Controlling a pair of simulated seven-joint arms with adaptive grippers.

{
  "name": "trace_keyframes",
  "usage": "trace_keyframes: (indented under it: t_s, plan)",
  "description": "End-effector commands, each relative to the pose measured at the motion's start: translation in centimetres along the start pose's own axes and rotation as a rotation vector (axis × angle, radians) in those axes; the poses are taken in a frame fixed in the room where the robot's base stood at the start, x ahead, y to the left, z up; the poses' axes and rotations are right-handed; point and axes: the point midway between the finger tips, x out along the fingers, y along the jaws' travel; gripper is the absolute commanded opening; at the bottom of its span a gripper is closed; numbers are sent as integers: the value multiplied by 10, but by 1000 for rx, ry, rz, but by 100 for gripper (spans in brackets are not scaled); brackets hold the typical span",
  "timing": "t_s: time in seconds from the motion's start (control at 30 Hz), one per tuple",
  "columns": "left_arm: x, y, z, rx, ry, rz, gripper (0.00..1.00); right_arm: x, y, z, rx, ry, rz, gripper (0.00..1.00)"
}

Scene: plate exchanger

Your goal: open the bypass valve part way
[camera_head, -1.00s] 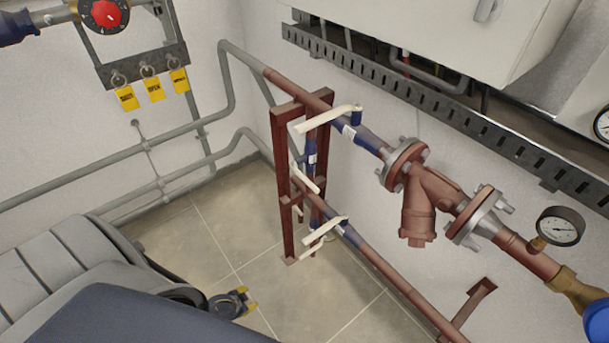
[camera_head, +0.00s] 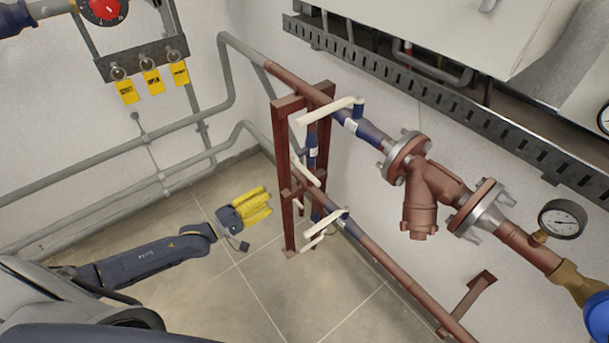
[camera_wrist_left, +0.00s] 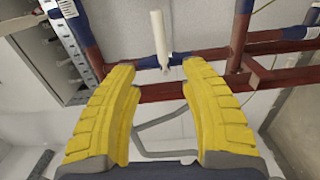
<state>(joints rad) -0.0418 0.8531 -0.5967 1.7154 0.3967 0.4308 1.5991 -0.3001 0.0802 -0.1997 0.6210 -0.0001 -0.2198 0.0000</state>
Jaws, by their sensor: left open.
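Three valves with cream lever handles sit on the pipework by the red-brown frame. The upper lever (camera_head: 328,110) and lower lever (camera_head: 322,230) are on the two long pipes. A middle lever (camera_head: 306,172) is on the short upright pipe joining them, which looks like the bypass; its blue body (camera_head: 311,150) is partly behind the frame. My left gripper (camera_head: 268,201) is open and empty, left of the frame and apart from it. In the left wrist view, a cream lever (camera_wrist_left: 160,38) shows beyond the gap between my yellow fingers (camera_wrist_left: 158,72). My right gripper is out of view.
The red-brown frame post (camera_head: 283,185) stands between my left gripper and the upright pipe. A flanged strainer (camera_head: 422,200) and a gauge (camera_head: 561,220) are on the upper pipe. Yellow tags (camera_head: 153,82) hang at upper left. Floor around my gripper is clear.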

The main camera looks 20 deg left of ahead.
Motion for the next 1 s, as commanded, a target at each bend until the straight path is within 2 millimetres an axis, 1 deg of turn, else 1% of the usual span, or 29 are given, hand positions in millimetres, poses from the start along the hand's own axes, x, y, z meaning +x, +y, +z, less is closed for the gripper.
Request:
trace_keyframes:
  t_s: [0.13,0.27,0.37,0.8,1.0]
  plan:
    - [4,0,0,-41,1,3,44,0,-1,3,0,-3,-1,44]
    - [17,0,0,-44,1,4,44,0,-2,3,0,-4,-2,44]
    - [32,1,0,-43,0,5,44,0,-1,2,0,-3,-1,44]
    - [112,0,-1,-41,1,2,44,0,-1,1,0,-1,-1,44]
    - [143,0,0,-41,1,1,44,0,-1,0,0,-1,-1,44]
